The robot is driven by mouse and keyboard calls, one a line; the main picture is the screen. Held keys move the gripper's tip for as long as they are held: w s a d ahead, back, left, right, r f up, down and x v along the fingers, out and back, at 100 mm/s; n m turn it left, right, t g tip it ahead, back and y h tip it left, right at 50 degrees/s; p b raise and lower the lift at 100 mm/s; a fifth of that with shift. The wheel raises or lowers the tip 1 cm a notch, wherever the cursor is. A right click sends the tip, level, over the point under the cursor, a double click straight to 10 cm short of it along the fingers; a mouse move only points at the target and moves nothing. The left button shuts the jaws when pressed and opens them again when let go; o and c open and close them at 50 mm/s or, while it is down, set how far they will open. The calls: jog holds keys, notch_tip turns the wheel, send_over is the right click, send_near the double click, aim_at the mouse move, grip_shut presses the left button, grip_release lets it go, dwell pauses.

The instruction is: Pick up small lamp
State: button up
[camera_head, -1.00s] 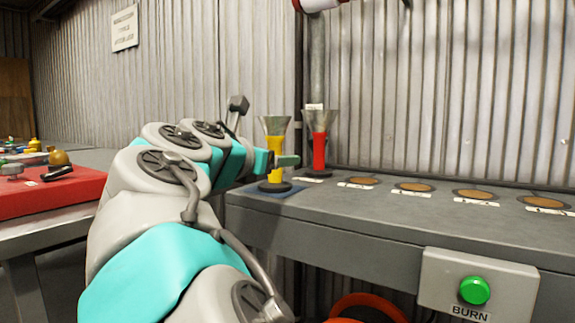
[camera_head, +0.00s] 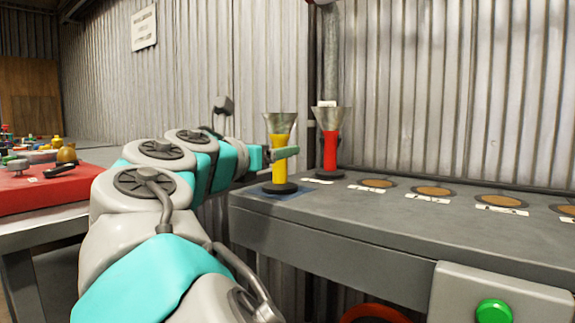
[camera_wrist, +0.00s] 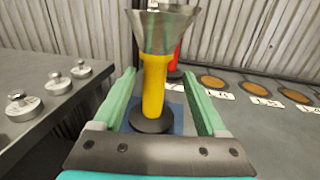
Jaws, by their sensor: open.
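A yellow torch-shaped lamp (camera_head: 279,174) with a wide clear flared top and a dark round base stands upright on a blue mat (camera_head: 290,197) on the grey bench. A similar red lamp (camera_head: 330,153) stands just behind it to the right. In the wrist view the yellow lamp (camera_wrist: 153,92) stands between my gripper's (camera_wrist: 160,78) two green fingers, which are open with gaps on both sides. The red lamp is mostly hidden behind it there. In the head view a green finger of my gripper (camera_head: 284,153) crosses in front of the yellow body.
Several brown discs (camera_head: 435,191) with white labels lie along the grey bench (camera_head: 330,225). A green button box (camera_head: 493,310) is on its front. Metal knobbed weights (camera_wrist: 22,104) sit on a surface at left. A red table (camera_head: 40,190) holds small items. A corrugated wall closes the back.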

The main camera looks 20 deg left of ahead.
jog(key=shift+w+d+f+b, duration=0.1)
jog(key=shift+w+b, duration=0.5)
jog(key=shift+w, duration=2.1)
jog(key=shift+w+d, duration=0.2)
jog(key=shift+w, duration=0.35)
grip_shut()
jog(key=shift+r, duration=0.2)
